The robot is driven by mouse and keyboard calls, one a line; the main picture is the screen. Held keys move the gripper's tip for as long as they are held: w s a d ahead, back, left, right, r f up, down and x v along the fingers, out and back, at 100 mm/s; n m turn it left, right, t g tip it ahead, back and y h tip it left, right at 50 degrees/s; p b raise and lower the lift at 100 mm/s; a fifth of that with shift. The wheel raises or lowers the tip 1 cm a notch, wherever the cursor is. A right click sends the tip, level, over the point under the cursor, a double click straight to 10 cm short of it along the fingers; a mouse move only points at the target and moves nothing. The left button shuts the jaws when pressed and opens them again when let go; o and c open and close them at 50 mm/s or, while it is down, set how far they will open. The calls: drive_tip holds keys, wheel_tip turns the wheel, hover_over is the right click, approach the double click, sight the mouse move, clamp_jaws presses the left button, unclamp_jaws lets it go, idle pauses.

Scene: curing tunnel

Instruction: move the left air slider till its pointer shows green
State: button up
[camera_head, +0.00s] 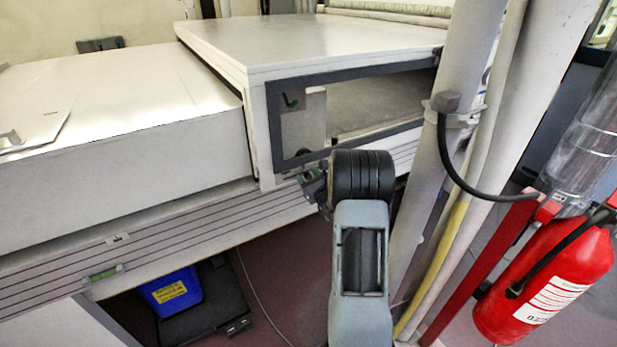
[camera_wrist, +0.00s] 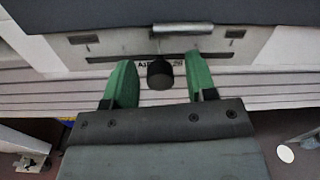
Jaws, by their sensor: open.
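In the wrist view a black round knob (camera_wrist: 160,74) stands out from a pale panel (camera_wrist: 105,62), in front of a dark horizontal slot (camera_wrist: 105,59). My gripper (camera_wrist: 160,63) is open, with one green finger on each side of the knob and a gap on both sides. A label behind the knob is partly hidden, and no pointer or green mark can be made out. In the head view my gripper (camera_head: 313,182) is at the tunnel front, below the dark-framed window; the knob is hidden there.
The white tunnel housing (camera_head: 310,40) has a dark-framed window. A ribbed rail (camera_head: 190,215) runs below, with a green piece (camera_head: 103,275) at lower left. Pale pipes (camera_head: 455,130) stand close right of my arm, then a red extinguisher (camera_head: 550,280). A blue bin (camera_head: 172,292) is below.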

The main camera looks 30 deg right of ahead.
drive_tip(key=shift+w, duration=0.2)
clamp_jaws()
idle(0.5)
